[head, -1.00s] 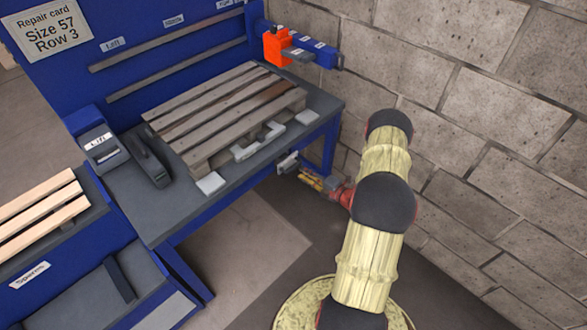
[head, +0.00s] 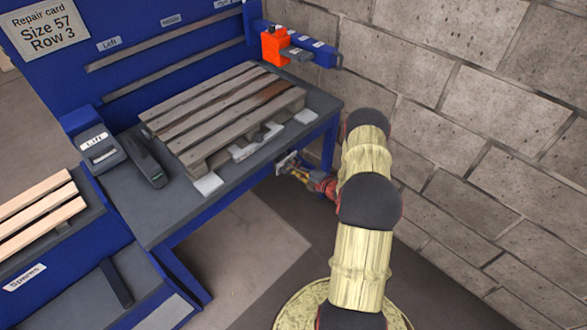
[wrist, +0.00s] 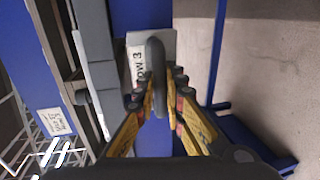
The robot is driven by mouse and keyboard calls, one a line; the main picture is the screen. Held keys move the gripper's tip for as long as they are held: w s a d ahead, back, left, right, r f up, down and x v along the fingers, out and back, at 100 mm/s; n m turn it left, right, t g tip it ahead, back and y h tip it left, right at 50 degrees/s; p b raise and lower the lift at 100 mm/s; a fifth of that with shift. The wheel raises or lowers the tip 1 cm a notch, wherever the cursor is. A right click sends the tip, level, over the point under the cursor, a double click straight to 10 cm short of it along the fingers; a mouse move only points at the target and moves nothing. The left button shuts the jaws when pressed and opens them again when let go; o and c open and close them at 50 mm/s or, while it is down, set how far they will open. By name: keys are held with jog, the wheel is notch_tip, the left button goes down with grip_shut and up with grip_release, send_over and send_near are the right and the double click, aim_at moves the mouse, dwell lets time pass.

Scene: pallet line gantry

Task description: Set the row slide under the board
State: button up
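The grey wooden pallet (head: 225,112) lies on the bench; one of its boards has a dark brown patch (head: 275,92). My gripper (head: 299,172) is at the bench's front edge, below the pallet, beside a small pale plate (head: 286,161). In the wrist view a plate marked "Row 3" (wrist: 137,65) lies behind a dark upright handle (wrist: 156,70). My gripper's fingers (wrist: 160,98) stand on both sides of this handle, very close to it. Whether they press on it I cannot tell. I cannot make out the slide's far end under the pallet.
A repair card (head: 42,30) reads "Size 57 Row 3". An orange block (head: 275,46) sits on a blue arm at the bench's back right. Pale spare boards (head: 40,215) lie at left. A block wall (head: 470,120) stands close on the right.

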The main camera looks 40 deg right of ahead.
grip_shut()
dwell(0.3)
jog(key=f+p+v, duration=0.1)
jog(key=v, duration=0.7)
jog(key=shift+s+f+p, duration=0.35)
jog(key=shift+s, duration=0.05)
jog(key=shift+d, duration=0.1)
jog(key=shift+o, duration=1.4)
grip_release()
jog(key=v, duration=1.2)
